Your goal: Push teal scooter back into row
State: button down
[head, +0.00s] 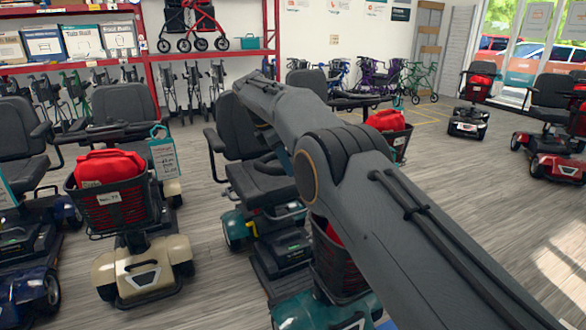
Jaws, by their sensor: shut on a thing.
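The teal scooter (238,222) stands in the middle of the head view, partly behind my arm. Its dark seat (262,183) and a teal rear fender show left of the arm. Its teal front (310,312) is at the bottom edge, below a dark basket (338,268) with a red bag in it. My arm crosses from the lower right to the upper middle and hides the handlebar area. My gripper is hidden behind the arm, so its contact with the scooter cannot be seen.
A beige scooter (143,268) with a red bag in its basket stands to the left, and a blue one (28,295) beyond it. Red scooters (553,160) stand at the right. Walkers and a red shelf (150,58) line the back. Floor (450,190) is clear right of my arm.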

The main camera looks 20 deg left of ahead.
jog(key=shift+w+d, duration=0.15)
dwell(0.3)
jog(key=c, duration=1.5)
grip_release()
jog(key=shift+o, duration=0.2)
